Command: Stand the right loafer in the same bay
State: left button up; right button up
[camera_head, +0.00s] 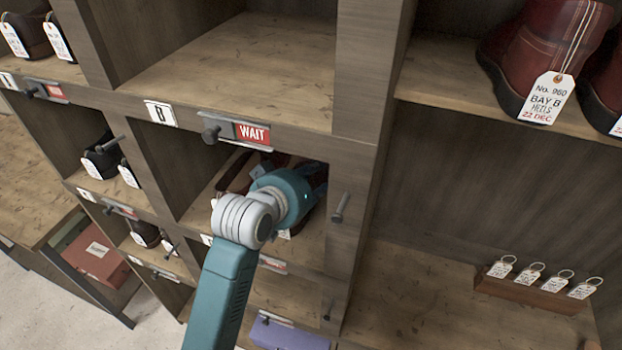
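My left gripper (312,187) is inside a cubby bay of the shelf, at the end of my teal and white arm. My wrist covers most of it, so I cannot see whether its fingers are open or shut. Reddish-brown footwear (238,173) shows in the bay behind and left of the wrist. A corner of a white tag hangs below the wrist. I cannot tell whether this is one loafer or two, nor whether the gripper touches it. My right gripper is not in view.
A red WAIT sign (252,132) and a knob (211,135) sit on the ledge above the bay. The bay above is empty. Dark shoes (103,158) stand in a left bay. Tagged red boots (545,50) stand at upper right, above a tag rack (530,290).

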pick_arm(q)
jog(key=shift+s+a, duration=0.1)
jog(key=b+v, duration=0.3)
jog(key=v, duration=0.7)
jog(key=shift+s+a+r, duration=0.1)
jog(key=shift+s+r, duration=0.05)
jog(key=shift+r, duration=0.05)
jog(key=shift+s+a+r, duration=0.15)
jog(key=shift+s+r, duration=0.1)
jog(key=shift+s, duration=0.2)
jog(key=shift+f, duration=0.1)
